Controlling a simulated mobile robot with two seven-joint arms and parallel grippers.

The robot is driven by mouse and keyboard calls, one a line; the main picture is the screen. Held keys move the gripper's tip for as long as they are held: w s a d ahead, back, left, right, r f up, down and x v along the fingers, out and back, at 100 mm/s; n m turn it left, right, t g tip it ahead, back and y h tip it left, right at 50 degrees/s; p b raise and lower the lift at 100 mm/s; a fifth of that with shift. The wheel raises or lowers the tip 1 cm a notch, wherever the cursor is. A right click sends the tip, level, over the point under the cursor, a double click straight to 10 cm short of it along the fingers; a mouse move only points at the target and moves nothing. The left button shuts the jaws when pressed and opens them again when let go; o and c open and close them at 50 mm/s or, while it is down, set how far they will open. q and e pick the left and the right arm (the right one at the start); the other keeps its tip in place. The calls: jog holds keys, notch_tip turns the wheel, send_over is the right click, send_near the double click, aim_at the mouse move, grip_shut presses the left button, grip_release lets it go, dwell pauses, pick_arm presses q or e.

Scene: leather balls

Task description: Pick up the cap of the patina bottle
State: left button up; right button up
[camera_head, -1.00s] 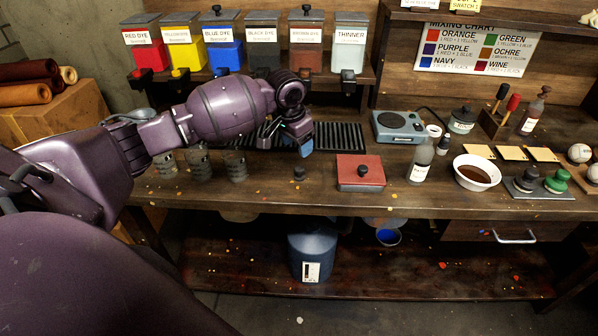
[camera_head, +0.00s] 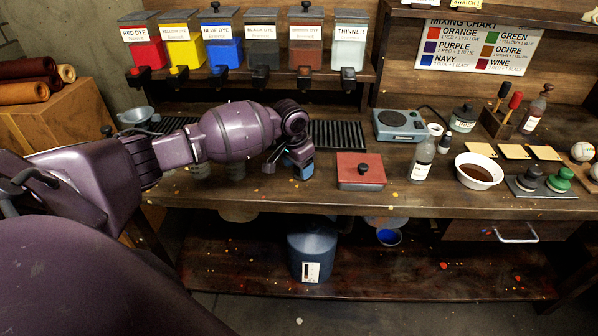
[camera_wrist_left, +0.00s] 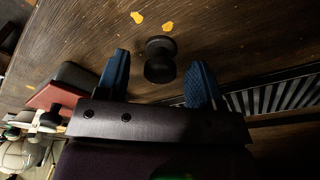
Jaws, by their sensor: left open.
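A small black knob-shaped piece (camera_wrist_left: 160,60), which looks like the cap, stands on the dark wooden bench in the left wrist view. It is between the two blue fingertips of my left gripper (camera_wrist_left: 160,74), with a gap on both sides. In the head view my left gripper (camera_head: 287,163) is open and low over the bench, left of a red lidded box, and hides the black piece. A grey bottle with a white label (camera_head: 422,160) stands right of the box; its label is too small to read. My right gripper is not in view.
The red box (camera_head: 362,166) with a black knob is close to the right of my left gripper. A black slatted rack (camera_head: 338,134) lies behind it. Grey cups (camera_head: 234,168) stand under my forearm. A white bowl (camera_head: 478,172) is at right.

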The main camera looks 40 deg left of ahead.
pick_arm(q)
jog(key=shift+w+f, duration=0.15)
jog(key=shift+f, duration=0.65)
jog(key=c, duration=0.9)
jog(key=shift+r, duration=0.1)
